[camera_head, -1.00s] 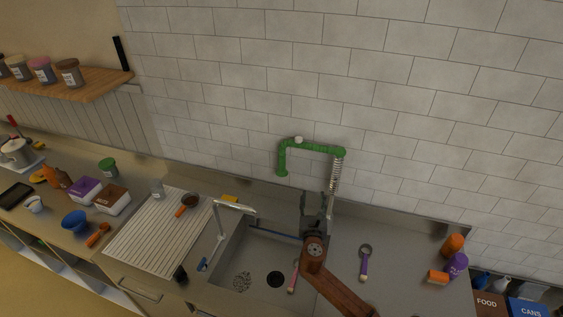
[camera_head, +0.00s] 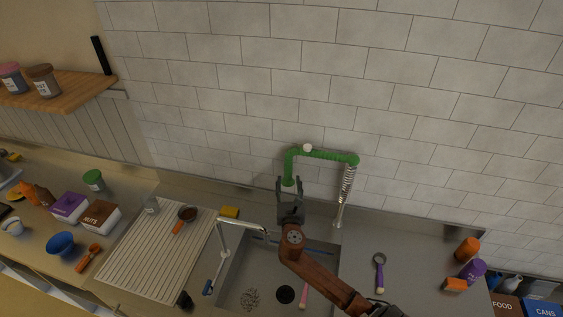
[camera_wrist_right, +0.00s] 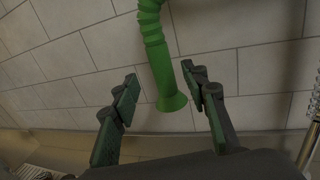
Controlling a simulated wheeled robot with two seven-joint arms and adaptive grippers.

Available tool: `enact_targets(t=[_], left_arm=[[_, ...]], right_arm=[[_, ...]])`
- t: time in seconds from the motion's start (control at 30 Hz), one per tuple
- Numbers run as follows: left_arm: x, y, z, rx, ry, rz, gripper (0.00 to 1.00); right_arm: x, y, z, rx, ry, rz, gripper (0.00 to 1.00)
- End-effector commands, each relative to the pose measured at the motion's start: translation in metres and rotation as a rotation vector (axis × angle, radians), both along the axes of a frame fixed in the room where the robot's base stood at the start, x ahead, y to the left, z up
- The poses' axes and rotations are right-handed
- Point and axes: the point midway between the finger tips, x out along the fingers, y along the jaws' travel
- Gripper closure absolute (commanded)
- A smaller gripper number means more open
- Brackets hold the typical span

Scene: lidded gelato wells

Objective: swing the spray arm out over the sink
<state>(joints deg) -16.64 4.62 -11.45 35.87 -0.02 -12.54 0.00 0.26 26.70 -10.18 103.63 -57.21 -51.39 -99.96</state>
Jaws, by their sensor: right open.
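The green spray arm (camera_head: 325,154) runs roughly along the tiled wall behind the sink. It joins a coiled metal riser (camera_head: 347,185) at its right end. Its green nozzle (camera_head: 289,168) hangs down at its left end. My right gripper (camera_head: 289,183) is open at the nozzle's lower end. In the right wrist view the flared nozzle (camera_wrist_right: 172,103) hangs between the spread fingers of the right gripper (camera_wrist_right: 160,76), with a gap visible on both sides. Whether it lies fully between the pads in depth is unclear. The sink basin (camera_head: 238,272) is below, partly covered by my right arm. My left gripper is out of view.
A metal faucet (camera_head: 240,222) stands at the basin's left, beside a ribbed drainboard (camera_head: 150,255). A yellow sponge (camera_head: 229,212) lies behind it. A purple-handled tool (camera_head: 380,274) lies right of the basin. Orange and purple containers stand at the counter's right end.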

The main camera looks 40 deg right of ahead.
Motion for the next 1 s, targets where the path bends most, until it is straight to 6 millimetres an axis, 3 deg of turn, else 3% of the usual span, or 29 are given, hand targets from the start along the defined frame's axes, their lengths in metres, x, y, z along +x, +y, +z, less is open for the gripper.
enact_targets(t=[0.23, 0.47, 0.7, 1.0], left_arm=[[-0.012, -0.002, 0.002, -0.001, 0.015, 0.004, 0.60], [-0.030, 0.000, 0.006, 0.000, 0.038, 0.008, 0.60], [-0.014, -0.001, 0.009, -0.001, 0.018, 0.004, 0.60], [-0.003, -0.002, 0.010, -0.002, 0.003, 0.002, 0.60]], right_arm=[[0.006, -0.015, 0.001, -0.002, 0.001, -0.012, 0.59], [0.034, -0.040, 0.001, -0.001, 0.001, -0.017, 0.59], [0.053, -0.053, 0.000, -0.001, 0.001, -0.015, 0.59], [0.057, -0.053, -0.001, 0.000, 0.000, -0.011, 0.59]])
